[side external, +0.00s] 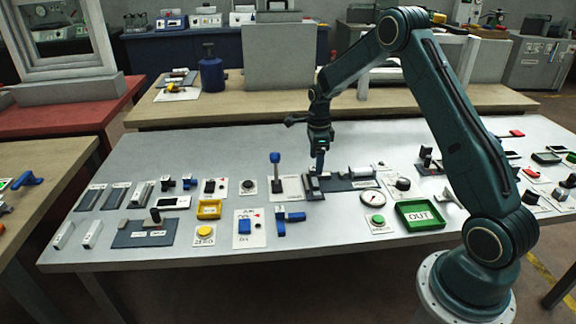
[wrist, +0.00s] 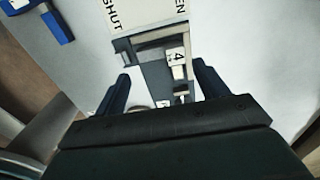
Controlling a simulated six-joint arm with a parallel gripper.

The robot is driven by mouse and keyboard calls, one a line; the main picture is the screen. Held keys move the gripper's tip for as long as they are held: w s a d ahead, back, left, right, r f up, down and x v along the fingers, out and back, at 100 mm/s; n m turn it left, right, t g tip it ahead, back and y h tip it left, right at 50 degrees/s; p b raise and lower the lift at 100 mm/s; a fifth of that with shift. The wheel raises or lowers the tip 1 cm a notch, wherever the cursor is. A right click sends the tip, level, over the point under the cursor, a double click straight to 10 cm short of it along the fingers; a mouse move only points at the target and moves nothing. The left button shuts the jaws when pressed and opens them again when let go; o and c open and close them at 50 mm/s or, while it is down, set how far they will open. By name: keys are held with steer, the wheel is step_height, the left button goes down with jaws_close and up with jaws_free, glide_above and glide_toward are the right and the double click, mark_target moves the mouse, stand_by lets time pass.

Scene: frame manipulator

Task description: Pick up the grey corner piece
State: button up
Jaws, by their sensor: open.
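My gripper (side external: 319,166) points down over the left end of a dark plate (side external: 350,184) near the middle of the table. In the wrist view my gripper (wrist: 163,88) is open, with its two dark fingers apart.
A white card (wrist: 142,14) with SHUT and partly cut-off lettering lies beyond the plate. A blue-topped lever (side external: 276,170) stands just left of my gripper. A green OUT tray (side external: 420,226) and a yellow tray (side external: 209,217) are nearer the front. The table's back left is clear.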

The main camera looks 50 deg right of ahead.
mark_target(314, 179)
steer(key=shift+f, duration=0.25)
steer(key=shift+f, duration=0.1)
steer(key=shift+a+f, duration=0.1)
steer(key=shift+f, duration=2.4)
steer(key=c, duration=0.7)
